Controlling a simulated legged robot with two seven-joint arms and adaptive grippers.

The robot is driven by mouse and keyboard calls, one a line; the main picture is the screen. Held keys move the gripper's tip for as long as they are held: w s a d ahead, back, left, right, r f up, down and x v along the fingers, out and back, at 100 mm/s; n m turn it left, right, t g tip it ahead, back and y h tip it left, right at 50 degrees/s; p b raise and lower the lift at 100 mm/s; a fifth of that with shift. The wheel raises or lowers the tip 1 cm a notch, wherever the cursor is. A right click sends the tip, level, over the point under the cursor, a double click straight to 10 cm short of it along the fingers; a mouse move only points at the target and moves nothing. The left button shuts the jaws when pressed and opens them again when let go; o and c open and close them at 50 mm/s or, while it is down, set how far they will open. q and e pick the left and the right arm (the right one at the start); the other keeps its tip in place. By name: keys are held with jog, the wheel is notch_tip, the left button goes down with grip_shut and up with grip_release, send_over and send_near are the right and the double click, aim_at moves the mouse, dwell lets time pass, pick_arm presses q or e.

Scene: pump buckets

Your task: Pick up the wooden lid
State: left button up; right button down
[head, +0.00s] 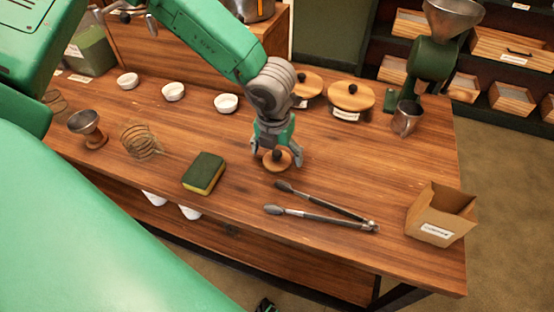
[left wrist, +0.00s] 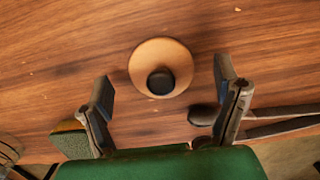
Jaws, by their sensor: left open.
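The wooden lid (head: 284,164) is a small round disc with a black knob, lying on the wooden table near its middle. It shows whole in the left wrist view (left wrist: 145,57), a little beyond my fingertips and between their lines. My left gripper (head: 276,152) points down over the lid, and its two fingers are spread apart. In the left wrist view the gripper (left wrist: 166,82) is open with nothing between its fingers. In the head view the fingers stand on either side of the lid and partly hide it.
Metal tongs (head: 325,211) lie just in front of the lid. A green and yellow sponge (head: 204,173) lies to its left, beside a wire whisk (head: 141,142). Two larger lidded containers (head: 350,98) stand behind. A cardboard box (head: 440,213) stands at the right, with bare table between.

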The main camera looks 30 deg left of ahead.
aim_at(277, 150)
pick_arm(q)
jog(key=shift+f, duration=0.65)
jog(key=c, duration=1.1)
jog(key=shift+r, duration=0.15)
jog(key=shift+c, duration=0.2)
jog(key=r+p, duration=0.1)
jog(key=r, duration=0.3)
jog(key=r+p, duration=0.1)
jog(key=r, duration=0.4)
jog(key=shift+w+a+r, duration=0.15)
jog(key=shift+w+r, duration=0.05)
jog(key=w+a+r+n+p, duration=0.3)
jog(key=w+a+n, duration=0.3)
jog(key=n, duration=0.3)
jog(key=w+a+r+n+g+y+p, duration=0.1)
jog(key=w+a+r+n+p, duration=0.2)
jog(key=w+a+n+p, duration=0.2)
jog(key=w+a+n, duration=0.1)
jog(key=w+n, duration=0.2)
jog(key=n, duration=0.1)
jog(key=shift+w+a+r+g, duration=0.15)
jog(key=shift+w+g, duration=0.15)
